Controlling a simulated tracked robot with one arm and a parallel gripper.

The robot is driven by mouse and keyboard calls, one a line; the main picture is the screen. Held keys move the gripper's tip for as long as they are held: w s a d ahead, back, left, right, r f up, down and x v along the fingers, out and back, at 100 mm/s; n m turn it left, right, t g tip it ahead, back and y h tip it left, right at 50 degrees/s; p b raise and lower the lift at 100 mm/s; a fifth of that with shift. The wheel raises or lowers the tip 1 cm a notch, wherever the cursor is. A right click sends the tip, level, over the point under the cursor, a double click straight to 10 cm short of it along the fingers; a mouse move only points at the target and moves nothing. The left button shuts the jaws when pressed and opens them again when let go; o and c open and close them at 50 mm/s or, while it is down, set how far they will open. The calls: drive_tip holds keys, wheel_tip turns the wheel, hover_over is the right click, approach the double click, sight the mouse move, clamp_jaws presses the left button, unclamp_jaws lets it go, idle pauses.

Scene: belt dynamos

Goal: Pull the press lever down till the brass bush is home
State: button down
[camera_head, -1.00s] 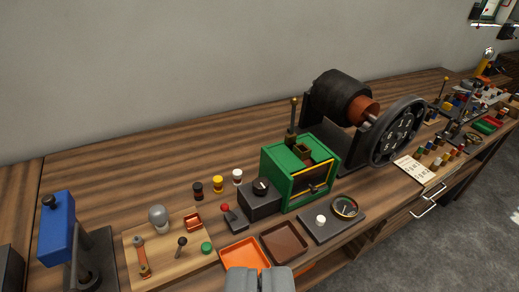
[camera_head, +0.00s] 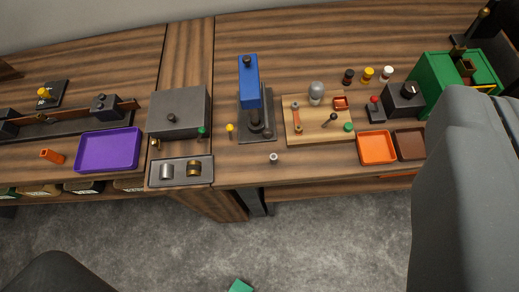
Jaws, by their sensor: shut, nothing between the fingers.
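A blue-headed device with a black knob on top, which looks like the press (camera_head: 249,82), stands upright on a dark base plate near the middle. I cannot make out whether its lever is raised or lowered. A brass-coloured ring (camera_head: 193,168) lies in a small grey tray (camera_head: 180,182), beside a steel-coloured ring (camera_head: 166,171). I cannot tell whether the brass ring is the bush, or whether a bush sits in the press. A large grey part of my own arm fills the right side. My gripper's fingertips do not show.
A grey box (camera_head: 180,112) and a purple tray (camera_head: 108,151) are left of the press. A wooden board (camera_head: 316,130) with small parts, an orange tray (camera_head: 376,147) and a green machine (camera_head: 445,75) are to its right. The bench front edge borders open floor.

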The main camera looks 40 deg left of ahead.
drive_tip(key=w+a+f+n+g+y, duration=0.1)
drive_tip(key=w+a+f+n+g, duration=0.1)
drive_tip(key=w+a+f, duration=0.3)
drive_tip(key=w+a+f+n+g, duration=0.1)
drive_tip(key=a+f, duration=0.2)
drive_tip(key=f, duration=0.4)
drive_tip(key=n+g, duration=0.3)
hover_over(267, 125)
drive_tip(key=s, duration=0.3)
wheel_tip(267, 125, down, 20)
drive_tip(key=r, duration=0.1)
drive_tip(key=shift+y, duration=0.4)
drive_tip(key=f, duration=0.2)
drive_tip(key=d+f, duration=0.1)
drive_tip(key=f, duration=0.1)
drive_tip(key=shift+d+f, duration=0.15)
drive_tip(key=shift+f, duration=0.1)
